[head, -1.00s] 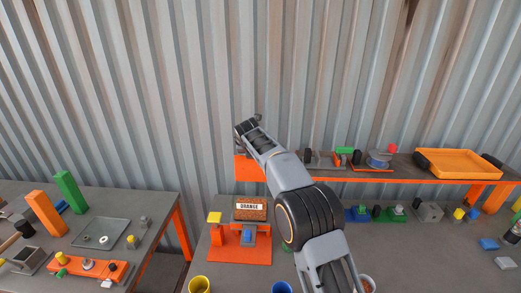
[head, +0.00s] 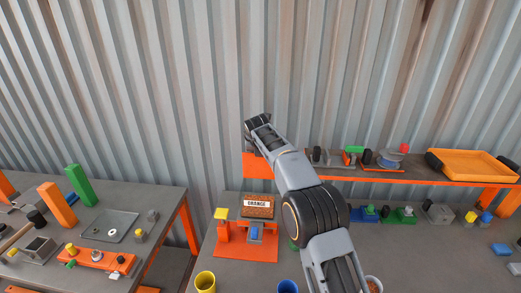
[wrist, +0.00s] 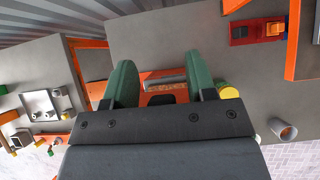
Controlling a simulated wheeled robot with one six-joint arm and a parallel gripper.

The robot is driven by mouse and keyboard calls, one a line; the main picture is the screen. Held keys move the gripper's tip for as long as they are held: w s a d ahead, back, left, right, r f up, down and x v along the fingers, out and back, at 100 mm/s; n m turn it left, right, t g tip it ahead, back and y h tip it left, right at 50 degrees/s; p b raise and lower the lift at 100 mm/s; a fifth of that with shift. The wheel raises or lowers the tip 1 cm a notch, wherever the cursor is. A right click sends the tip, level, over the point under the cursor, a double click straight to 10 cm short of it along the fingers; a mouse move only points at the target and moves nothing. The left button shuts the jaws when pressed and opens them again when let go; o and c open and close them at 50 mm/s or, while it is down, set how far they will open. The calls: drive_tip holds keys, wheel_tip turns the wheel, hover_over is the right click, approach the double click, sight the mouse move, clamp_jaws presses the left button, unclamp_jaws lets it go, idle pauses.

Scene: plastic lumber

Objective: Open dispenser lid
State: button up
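The dispenser (head: 247,249) stands on the right-hand grey table, an orange stand with a blue part low in front. Its brown box on top (head: 258,213) carries an "ORANGE" label. In the wrist view the dispenser (wrist: 160,98) lies beyond and between my fingers, partly covered by the gripper body. A grey bar along its top (wrist: 165,83) may be the lid; I cannot tell its state for sure. My gripper (wrist: 161,85) is open, its two green fingers apart with nothing held. In the head view my gripper (head: 257,120) is raised above and behind the dispenser.
A yellow cup (head: 205,282) and a blue cup (head: 288,287) stand at the table's front. An orange-edged shelf (head: 385,178) at the back holds several parts and an orange tray (head: 470,164). A gap separates the left table (head: 130,207).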

drive_tip(key=b+v, duration=0.2)
drive_tip(key=v, duration=1.1)
drive_tip(key=shift+s+r, duration=0.2)
drive_tip(key=shift+r, duration=0.15)
